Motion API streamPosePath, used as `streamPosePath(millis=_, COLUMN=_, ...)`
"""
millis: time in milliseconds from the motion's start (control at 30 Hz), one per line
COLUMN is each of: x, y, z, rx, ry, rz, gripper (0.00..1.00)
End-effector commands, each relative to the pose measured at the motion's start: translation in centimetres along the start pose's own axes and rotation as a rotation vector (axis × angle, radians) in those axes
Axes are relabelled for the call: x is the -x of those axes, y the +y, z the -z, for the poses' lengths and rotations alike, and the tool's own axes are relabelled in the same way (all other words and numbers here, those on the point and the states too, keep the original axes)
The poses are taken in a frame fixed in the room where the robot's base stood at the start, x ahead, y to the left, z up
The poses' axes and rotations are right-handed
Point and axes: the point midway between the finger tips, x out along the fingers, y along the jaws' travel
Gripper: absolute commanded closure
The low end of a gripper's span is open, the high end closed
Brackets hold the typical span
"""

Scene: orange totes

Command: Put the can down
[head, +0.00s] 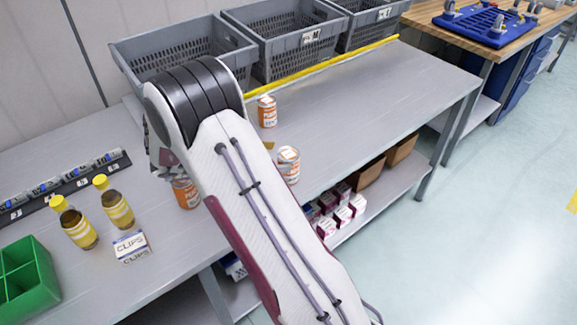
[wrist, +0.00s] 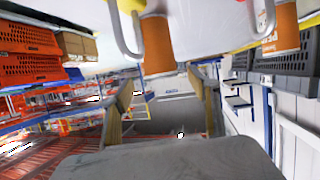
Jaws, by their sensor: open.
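Three orange-and-white cans stand on the grey bench in the head view: one at the back (head: 267,112), one right of my arm (head: 288,168), and one left of my arm (head: 187,194), partly hidden by it. In the wrist view, one orange can (wrist: 157,42) shows at the top middle and another (wrist: 285,28) at the top right. My gripper (wrist: 162,106) is open, with a tan finger on each side. No can shows between its fingertips. My arm hides most of the gripper in the head view.
Grey crates (head: 300,38) line the back behind a yellow strip (head: 325,66). Yellow-capped bottles (head: 78,228), a CLIPS box (head: 130,246) and a green divided bin (head: 28,283) are at the left. The bench's right part (head: 390,95) is clear.

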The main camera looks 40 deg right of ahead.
Motion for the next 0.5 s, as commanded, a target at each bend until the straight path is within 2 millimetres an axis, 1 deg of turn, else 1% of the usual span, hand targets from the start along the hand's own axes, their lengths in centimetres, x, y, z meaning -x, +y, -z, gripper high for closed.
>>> streamPosePath(millis=333, x=-0.2, y=0.0, z=0.0, rx=0.0, ry=0.0, rz=-0.001, gripper=0.39)
streamPosePath(millis=500, x=-1.4, y=0.1, z=0.0, rx=0.0, ry=0.001, rz=-0.003, gripper=0.39)
